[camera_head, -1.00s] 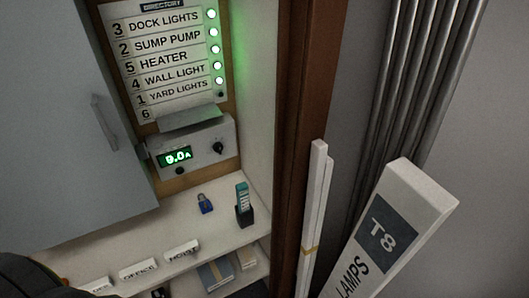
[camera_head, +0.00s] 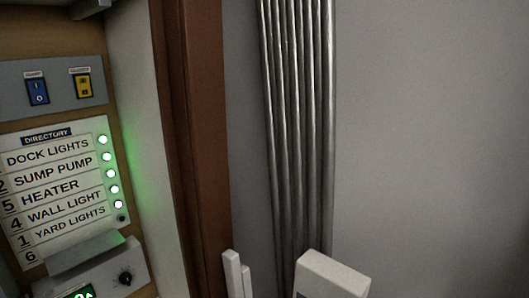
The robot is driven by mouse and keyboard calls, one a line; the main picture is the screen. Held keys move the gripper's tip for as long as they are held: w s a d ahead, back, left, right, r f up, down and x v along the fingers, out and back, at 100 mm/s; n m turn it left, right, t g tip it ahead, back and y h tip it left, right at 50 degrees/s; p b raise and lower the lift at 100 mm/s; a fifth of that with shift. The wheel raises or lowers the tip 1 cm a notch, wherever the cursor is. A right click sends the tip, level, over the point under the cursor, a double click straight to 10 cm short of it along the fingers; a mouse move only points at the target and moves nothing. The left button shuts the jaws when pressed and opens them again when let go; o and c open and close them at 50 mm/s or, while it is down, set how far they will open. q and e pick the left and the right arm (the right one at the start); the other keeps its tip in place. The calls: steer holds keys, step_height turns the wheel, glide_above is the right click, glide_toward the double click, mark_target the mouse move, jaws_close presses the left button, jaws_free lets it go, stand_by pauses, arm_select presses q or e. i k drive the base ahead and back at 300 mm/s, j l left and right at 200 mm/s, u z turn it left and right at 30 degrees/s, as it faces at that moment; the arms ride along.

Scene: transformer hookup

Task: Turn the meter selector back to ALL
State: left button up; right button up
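The meter (camera_head: 104,275) is a grey box at the bottom left, below the directory. Its black selector knob (camera_head: 126,278) is on the right of its front. The green display (camera_head: 78,292) is cut off by the bottom edge, so its reading is hidden. I cannot make out the selector's markings or which position it points to.
The directory panel (camera_head: 60,190) has several lit green lamps beside its labels and one dark lamp. A blue switch (camera_head: 37,91) and a yellow switch (camera_head: 83,84) sit above it. A brown post (camera_head: 200,140), metal conduits (camera_head: 300,130) and a white box (camera_head: 330,277) stand to the right.

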mark_target(125, 278)
steer(key=u, duration=1.4)
